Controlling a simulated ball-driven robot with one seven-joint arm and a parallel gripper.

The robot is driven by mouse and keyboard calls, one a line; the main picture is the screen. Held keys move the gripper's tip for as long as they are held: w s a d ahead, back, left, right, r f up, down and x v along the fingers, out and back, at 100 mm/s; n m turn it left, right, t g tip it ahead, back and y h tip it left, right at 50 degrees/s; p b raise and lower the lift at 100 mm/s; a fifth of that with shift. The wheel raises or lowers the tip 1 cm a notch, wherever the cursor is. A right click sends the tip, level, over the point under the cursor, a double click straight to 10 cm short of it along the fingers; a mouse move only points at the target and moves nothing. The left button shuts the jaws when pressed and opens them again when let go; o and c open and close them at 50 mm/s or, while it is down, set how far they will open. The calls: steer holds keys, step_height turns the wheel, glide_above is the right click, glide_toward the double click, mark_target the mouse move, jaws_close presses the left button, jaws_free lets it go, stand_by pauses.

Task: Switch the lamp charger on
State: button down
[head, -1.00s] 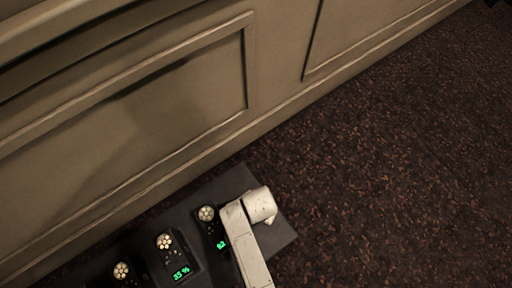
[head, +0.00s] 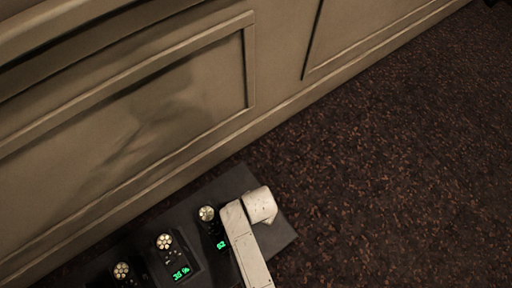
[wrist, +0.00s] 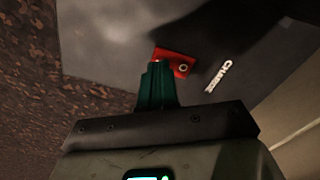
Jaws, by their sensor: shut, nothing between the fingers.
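A red switch (wrist: 183,65) with a pale ring mark on its right part sits on a grey panel in the wrist view. In the head view my white arm covers part of the dark desk (head: 236,180), and the switch and fingers are hidden.
Several small devices with pale round tops stand on the desk, including the middle one (head: 165,241) and the one beside my arm (head: 207,213); some show green digits. A panelled wall (head: 120,130) runs behind the desk. Dark carpet (head: 400,150) lies open to the right.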

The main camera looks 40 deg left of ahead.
steer(key=shift+f+b, duration=0.7)
steer(key=shift+f, duration=0.25)
stand_by(0.6)
steer(key=shift+r, duration=0.1)
step_height(320, 180, up, 7)
steer(key=p, duration=0.7)
steer(key=shift+p, duration=0.4)
steer(key=shift+w+d, duration=0.1)
